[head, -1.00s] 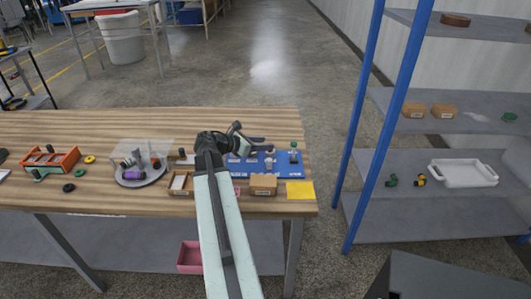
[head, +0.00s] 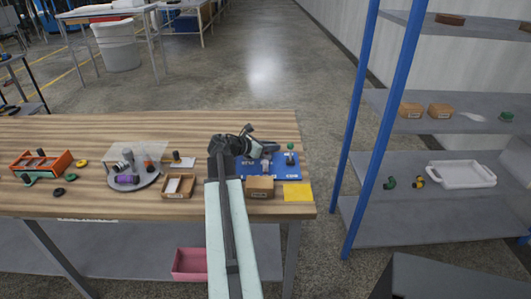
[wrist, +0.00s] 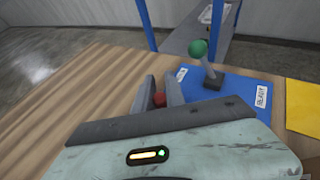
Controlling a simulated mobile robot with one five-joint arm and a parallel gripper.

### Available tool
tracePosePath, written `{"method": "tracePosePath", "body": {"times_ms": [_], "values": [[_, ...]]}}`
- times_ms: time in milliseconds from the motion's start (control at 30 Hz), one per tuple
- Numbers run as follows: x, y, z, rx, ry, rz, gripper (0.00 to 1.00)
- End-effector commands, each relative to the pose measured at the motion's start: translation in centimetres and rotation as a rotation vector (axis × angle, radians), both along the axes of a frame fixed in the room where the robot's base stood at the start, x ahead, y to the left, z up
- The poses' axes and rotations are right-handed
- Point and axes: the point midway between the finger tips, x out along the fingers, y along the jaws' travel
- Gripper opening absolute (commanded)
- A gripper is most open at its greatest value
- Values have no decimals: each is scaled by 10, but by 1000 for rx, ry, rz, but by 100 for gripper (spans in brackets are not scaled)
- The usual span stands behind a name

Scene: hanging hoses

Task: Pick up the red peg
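The red peg shows only as a small round red part (wrist: 158,100) between the two fingers of my gripper (wrist: 160,85) in the wrist view. The fingers are apart, with the red part filling most of the gap. I cannot tell whether they press on it. The rest of the peg is hidden by the gripper body. In the head view my gripper (head: 268,146) is over the blue mat (head: 285,172) near the table's right end, and no red shows there. A green-topped peg (head: 291,155) stands on the mat to the right; it also shows in the wrist view (wrist: 199,55).
A cardboard box (head: 260,187) and a yellow sheet (head: 297,192) lie in front of the mat. Left are an open box (head: 178,187), a round grey tray (head: 150,179) and an orange rack (head: 45,164). A blue-posted shelf (head: 362,130) stands to the right.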

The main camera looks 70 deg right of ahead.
Motion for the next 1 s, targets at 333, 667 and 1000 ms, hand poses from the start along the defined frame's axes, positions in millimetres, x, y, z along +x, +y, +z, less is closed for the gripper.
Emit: {"method": "tracePosePath", "body": {"times_ms": [333,667,1000], "values": [[1,0,1,0,0,1,0],[1,1,49,0,0,1,0],[2,1,103,0,0,2,0]]}}
